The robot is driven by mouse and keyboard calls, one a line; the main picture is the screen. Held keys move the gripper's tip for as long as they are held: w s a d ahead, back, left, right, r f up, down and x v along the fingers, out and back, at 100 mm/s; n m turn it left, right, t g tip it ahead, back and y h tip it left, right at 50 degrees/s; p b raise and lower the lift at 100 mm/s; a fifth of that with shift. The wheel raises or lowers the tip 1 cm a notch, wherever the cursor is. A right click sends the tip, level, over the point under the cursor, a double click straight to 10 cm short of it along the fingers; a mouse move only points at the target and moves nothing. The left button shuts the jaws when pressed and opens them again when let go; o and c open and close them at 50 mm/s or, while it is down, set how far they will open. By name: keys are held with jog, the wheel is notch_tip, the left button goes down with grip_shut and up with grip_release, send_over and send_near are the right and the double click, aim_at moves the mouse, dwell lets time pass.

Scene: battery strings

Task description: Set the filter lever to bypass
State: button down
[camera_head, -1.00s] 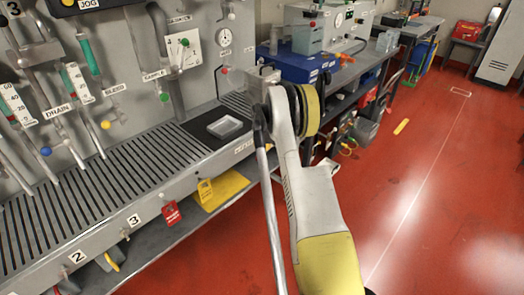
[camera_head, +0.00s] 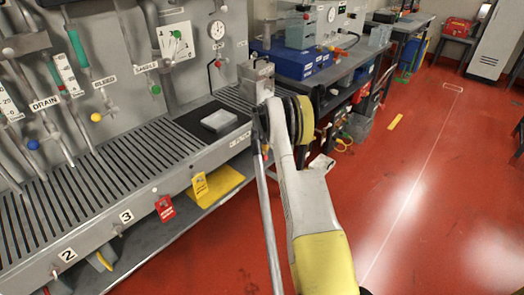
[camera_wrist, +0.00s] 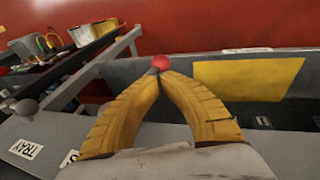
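My gripper's fingers are hidden behind my arm in the head view. In the wrist view my gripper (camera_wrist: 160,73) has its two yellow fingers converging with tips together. A small red ball (camera_wrist: 160,62) shows right at the tips. I cannot tell if it is held or lies beyond them.
A slatted grey bench (camera_head: 100,190) runs below the panel, with a light tray (camera_head: 219,120) on a dark mat. A blue box (camera_head: 300,62) is beyond.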

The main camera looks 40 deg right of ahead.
jog(key=shift+d+f, duration=0.25)
jog(key=shift+d+f+h+b, duration=0.25)
jog(key=shift+d+h+b, duration=0.15)
jog(key=shift+h, duration=0.4)
jog(key=shift+d, duration=0.5)
jog(key=shift+a+f, duration=0.2)
jog(key=shift+a, duration=0.35)
jog(key=s+a+p, duration=0.2)
jog(key=s+a, duration=0.1)
jog(key=a, duration=0.9)
jog(key=shift+s+a+r+p, duration=0.2)
jog(key=shift+s+a+p, duration=0.1)
jog(key=shift+a+p, duration=0.1)
